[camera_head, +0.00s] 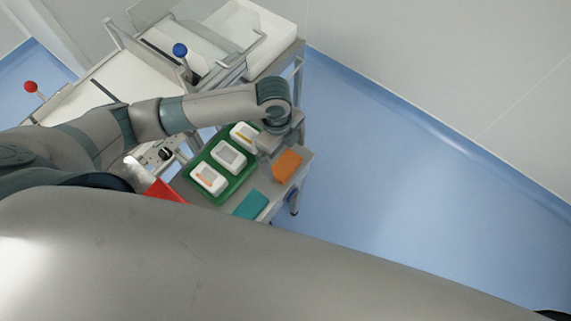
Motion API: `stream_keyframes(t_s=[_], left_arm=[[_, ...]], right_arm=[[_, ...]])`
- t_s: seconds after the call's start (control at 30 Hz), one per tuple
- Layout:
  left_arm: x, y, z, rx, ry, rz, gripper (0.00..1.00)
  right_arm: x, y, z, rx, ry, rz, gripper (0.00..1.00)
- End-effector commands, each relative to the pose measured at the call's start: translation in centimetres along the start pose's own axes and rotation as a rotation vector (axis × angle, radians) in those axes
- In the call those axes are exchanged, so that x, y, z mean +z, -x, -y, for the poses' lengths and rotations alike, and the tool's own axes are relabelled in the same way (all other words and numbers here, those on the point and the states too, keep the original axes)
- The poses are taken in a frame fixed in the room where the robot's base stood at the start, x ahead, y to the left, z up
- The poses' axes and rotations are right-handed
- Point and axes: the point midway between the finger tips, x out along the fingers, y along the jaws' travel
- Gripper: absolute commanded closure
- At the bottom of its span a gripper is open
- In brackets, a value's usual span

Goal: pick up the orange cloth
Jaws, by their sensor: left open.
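The orange cloth (287,165) lies folded on the grey cart top (265,183), near its right edge. My left gripper (268,154) hangs over the cart just to the left of the orange cloth, close to it. It is open, with nothing visible between its fingers; the fingertips are small and partly hidden by the wrist. I cannot tell whether it touches the cloth. My right gripper is not in view; a large grey arm link of mine covers the bottom of the picture.
A green tray (207,193) holds white containers (229,155) left of the gripper. A teal cloth (251,204) and a red item (165,193) lie nearby. Behind stands a machine with a blue-knobbed lever (180,50) and a red-knobbed one (30,87). Blue floor (390,200) is clear at right.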

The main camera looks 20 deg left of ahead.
Motion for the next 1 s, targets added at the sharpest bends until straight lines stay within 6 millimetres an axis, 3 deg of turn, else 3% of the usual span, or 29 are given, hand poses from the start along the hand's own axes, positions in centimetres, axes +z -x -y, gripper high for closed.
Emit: stream_keyframes(t_s=[0.5,1.0], left_arm=[[0.8,-4.8,0.2,0.001,0.0,0.0,0.0],[0.8,-5.1,0.2,0.0,0.0,0.001,0.0]], right_arm=[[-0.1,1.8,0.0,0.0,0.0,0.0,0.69],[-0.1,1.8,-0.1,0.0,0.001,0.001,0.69]])
